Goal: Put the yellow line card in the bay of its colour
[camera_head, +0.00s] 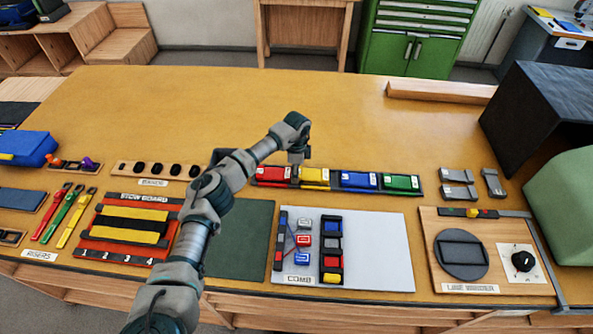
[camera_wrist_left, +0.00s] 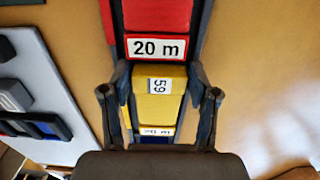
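In the head view my left gripper (camera_head: 297,155) is at the back edge of the bay row, near the red-yellow boundary, and hides the card. My right gripper is not in view.
The row also has a red bay (camera_head: 273,174), a blue bay (camera_head: 359,180) and a green bay (camera_head: 399,183). In front lies a pale comb board (camera_head: 380,250) with small cards and a rack. Grey blocks (camera_head: 457,184) stand to the right.

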